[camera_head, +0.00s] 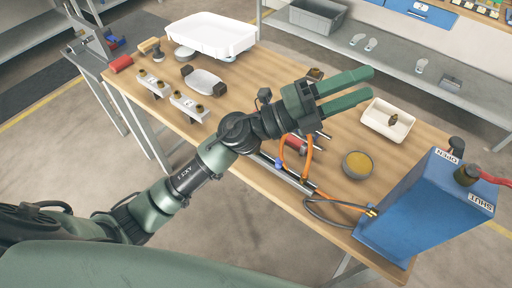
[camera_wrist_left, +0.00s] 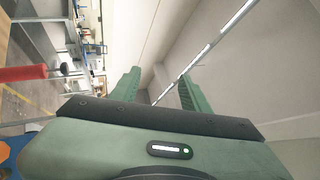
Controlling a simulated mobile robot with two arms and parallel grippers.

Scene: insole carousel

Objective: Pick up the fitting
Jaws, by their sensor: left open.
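A small brass-and-dark fitting (camera_head: 393,119) stands in a shallow white tray (camera_head: 373,123) on the right part of the wooden table. My left gripper (camera_head: 370,83) is in the air above the table's far side, up and left of that tray in the head view. Its two green fingers are apart, pointing right, with nothing between them. The left wrist view also shows my left gripper (camera_wrist_left: 158,82) open and empty, facing walls and ceiling; the fitting is not in that view. My right gripper is not seen.
A blue box (camera_head: 415,210) marked OPEN and SHUT stands at the table's right end. A bowl with yellow contents (camera_head: 358,164), orange hoses (camera_head: 308,160) and a cable lie nearby. A large white tray (camera_head: 212,38) and brackets (camera_head: 188,106) with brass pieces are at left.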

